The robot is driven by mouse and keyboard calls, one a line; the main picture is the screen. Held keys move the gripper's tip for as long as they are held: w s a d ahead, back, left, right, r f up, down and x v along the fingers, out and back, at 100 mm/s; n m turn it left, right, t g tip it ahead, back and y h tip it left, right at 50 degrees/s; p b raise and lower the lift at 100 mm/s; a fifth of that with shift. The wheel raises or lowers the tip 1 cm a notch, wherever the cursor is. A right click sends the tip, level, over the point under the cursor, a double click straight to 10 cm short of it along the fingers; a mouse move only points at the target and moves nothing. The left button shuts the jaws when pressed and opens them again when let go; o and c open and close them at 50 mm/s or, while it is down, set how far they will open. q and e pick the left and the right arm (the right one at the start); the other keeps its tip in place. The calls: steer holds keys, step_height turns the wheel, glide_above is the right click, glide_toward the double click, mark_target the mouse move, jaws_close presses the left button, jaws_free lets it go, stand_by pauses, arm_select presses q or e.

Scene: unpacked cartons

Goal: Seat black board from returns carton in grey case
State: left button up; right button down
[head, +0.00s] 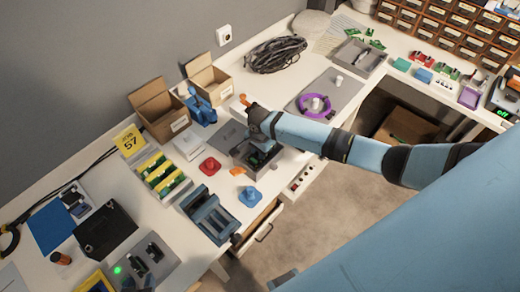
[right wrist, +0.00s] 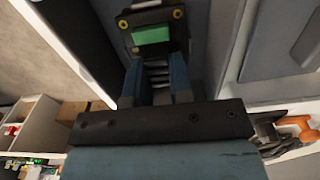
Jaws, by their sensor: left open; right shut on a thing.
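The grey case (head: 245,150) lies open on the bench in the middle of the head view. My right gripper (head: 265,146) is over it, pointing down. In the right wrist view my right gripper (right wrist: 156,72) is shut on the black board (right wrist: 125,40), which has a green patch and gold-ringed holes. The grey case shows as grey surfaces beside it (right wrist: 285,45). I cannot tell whether the board touches the case. Two open cardboard cartons (head: 157,106) (head: 207,77) stand at the wall; their labels are unreadable. A small part of my left gripper (head: 283,278) shows at the bottom edge, open and empty.
A red piece (head: 210,166), a blue piece (head: 250,196) and a dark blue holder (head: 208,216) stand close to the case. A yellow-sided rack (head: 164,177) is left. A purple ring (head: 315,104) and a grey tray (head: 358,56) are right. An open drawer (head: 262,226) juts from the bench.

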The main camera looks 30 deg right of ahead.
steer(key=shift+f, duration=0.2)
steer(key=c, duration=0.9)
jaws_free()
steer(key=shift+c, duration=0.2)
step_height(320, 180, up, 14)
